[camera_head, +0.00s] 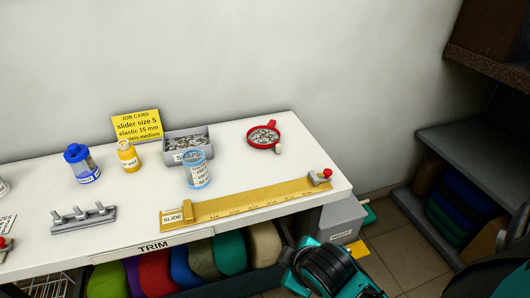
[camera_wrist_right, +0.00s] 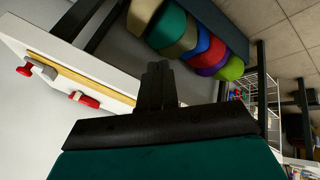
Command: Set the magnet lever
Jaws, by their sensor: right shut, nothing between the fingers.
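A red round dish (camera_head: 263,137) full of small metal pieces sits at the back right of the white table, with a short red handle and a cream knob (camera_head: 278,149) at its rim. A yellow slide ruler (camera_head: 250,202) lies along the front edge, with a red-knobbed grey stop (camera_head: 320,177) at its right end. I cannot tell for sure which part is the magnet lever. My left gripper is out of view.
The white table (camera_head: 310,150) also holds a grey tray (camera_head: 188,141), a clear jar (camera_head: 196,170), two bottles, a yellow job card (camera_head: 137,125) and a pegged rack (camera_head: 83,217). Coloured rolls (camera_head: 230,252) lie beneath. A grey bin (camera_head: 341,218) stands at the right.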

